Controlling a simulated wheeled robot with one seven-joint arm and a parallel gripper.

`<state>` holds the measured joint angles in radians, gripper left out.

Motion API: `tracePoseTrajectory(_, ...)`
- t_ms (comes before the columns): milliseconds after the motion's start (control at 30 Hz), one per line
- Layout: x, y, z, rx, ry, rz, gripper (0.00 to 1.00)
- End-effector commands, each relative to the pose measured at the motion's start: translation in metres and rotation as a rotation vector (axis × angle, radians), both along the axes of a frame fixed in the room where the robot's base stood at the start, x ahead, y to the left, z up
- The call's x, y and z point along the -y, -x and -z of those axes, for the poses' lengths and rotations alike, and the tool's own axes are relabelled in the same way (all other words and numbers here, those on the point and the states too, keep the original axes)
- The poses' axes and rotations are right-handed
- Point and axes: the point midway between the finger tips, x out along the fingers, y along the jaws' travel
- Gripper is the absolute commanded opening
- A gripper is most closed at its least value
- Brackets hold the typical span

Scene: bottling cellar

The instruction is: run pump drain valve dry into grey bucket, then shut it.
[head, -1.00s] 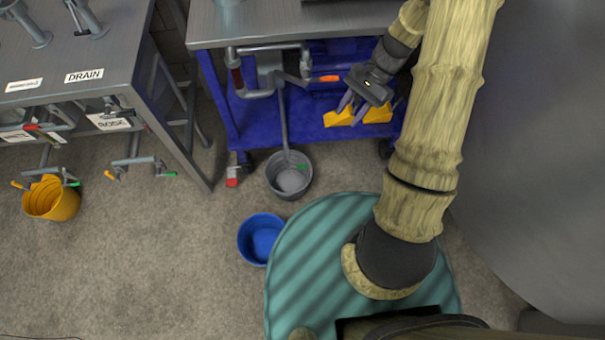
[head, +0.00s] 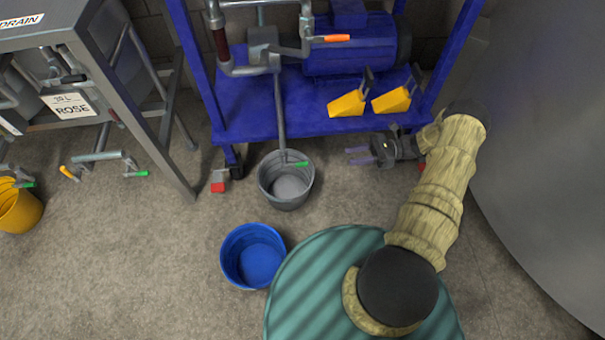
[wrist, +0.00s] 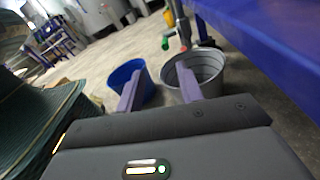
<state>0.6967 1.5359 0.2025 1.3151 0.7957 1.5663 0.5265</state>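The grey bucket (head: 287,203) stands on the floor in front of the blue pump cart; it also shows in the wrist view (wrist: 207,80). A grey drain pipe (head: 280,115) comes down from the pump (head: 345,48) to the bucket. Its green valve handle (head: 297,164) sits over the bucket and points right, looking crosswise to the pipe. I see no stream of liquid; whether the bucket holds any is unclear. My gripper (head: 356,156) is low in front of the cart, right of the bucket, fingers pointing left toward it. The fingers are apart and empty, not touching the handle.
A blue bucket (head: 253,257) stands near my base. Another handle, orange (head: 332,38), is on the upper pipework. Two yellow wedges (head: 346,104) lie on the cart shelf (head: 240,126). A bench with valves (head: 68,30) and a yellow bucket (head: 18,210) are at left.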

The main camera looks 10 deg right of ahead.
Motion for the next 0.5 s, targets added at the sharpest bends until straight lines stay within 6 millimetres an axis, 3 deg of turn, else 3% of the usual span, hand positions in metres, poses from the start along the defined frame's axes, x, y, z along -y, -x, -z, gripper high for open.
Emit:
tracePoseTrajectory(33,0.0026,0.0,0.0172,-0.009,-0.025,0.019,0.37)
tracePoseTrajectory(100,0.0045,-0.0001,0.0233,-0.016,-0.046,0.034,0.37)
tracePoseTrajectory(500,0.0051,-0.0002,0.0231,-0.021,-0.058,0.042,0.37)
